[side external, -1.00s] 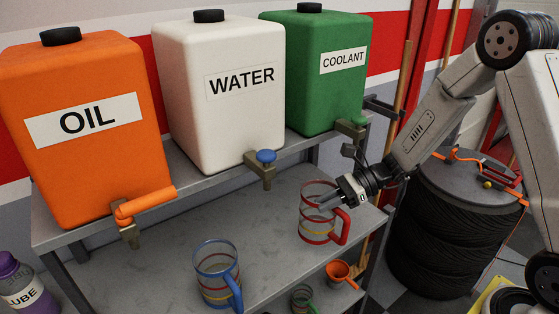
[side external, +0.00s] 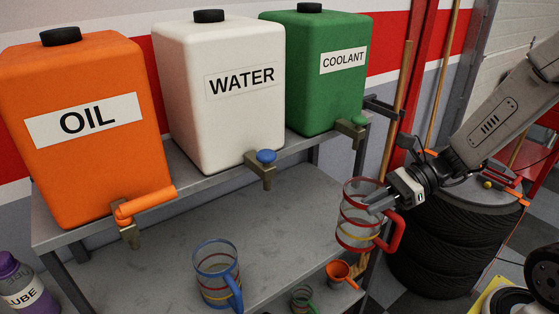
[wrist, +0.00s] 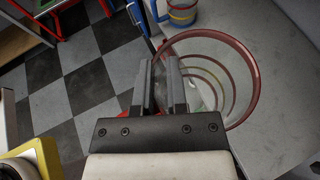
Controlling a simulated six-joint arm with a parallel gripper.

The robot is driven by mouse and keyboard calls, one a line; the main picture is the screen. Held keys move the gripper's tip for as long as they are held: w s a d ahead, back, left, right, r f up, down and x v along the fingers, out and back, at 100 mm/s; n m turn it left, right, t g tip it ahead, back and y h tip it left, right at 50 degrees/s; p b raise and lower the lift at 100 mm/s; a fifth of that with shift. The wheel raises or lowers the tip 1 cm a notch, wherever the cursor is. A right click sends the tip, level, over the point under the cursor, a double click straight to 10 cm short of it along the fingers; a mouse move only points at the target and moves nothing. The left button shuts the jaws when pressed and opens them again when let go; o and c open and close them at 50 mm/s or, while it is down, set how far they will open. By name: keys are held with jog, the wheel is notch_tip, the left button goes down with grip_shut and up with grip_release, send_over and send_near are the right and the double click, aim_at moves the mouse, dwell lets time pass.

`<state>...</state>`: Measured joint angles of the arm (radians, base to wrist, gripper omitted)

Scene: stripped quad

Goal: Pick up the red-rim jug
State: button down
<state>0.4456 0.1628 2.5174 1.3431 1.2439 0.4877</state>
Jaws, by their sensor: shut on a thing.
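The red-rim jug (side external: 355,222) is clear, with a red rim, coloured bands and a red handle. It is upright at the right end of the lower shelf, and it looks raised above the shelf surface. My gripper (side external: 378,206) is shut on the jug near its rim, on the handle side. In the wrist view the jug's open mouth (wrist: 225,70) fills the upper right, and my gripper's fingers (wrist: 165,85) are at its rim. The exact contact is partly hidden by the fingers.
A blue-rim jug (side external: 217,273) stands on the lower shelf (side external: 165,260). Orange, white and green tanks (side external: 318,75) stand on the upper shelf. Tyres (side external: 425,255) stack at right.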

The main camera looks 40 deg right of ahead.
jog(key=shift+s+r, duration=0.1)
jog(key=shift+s, duration=0.15)
dwell(0.5)
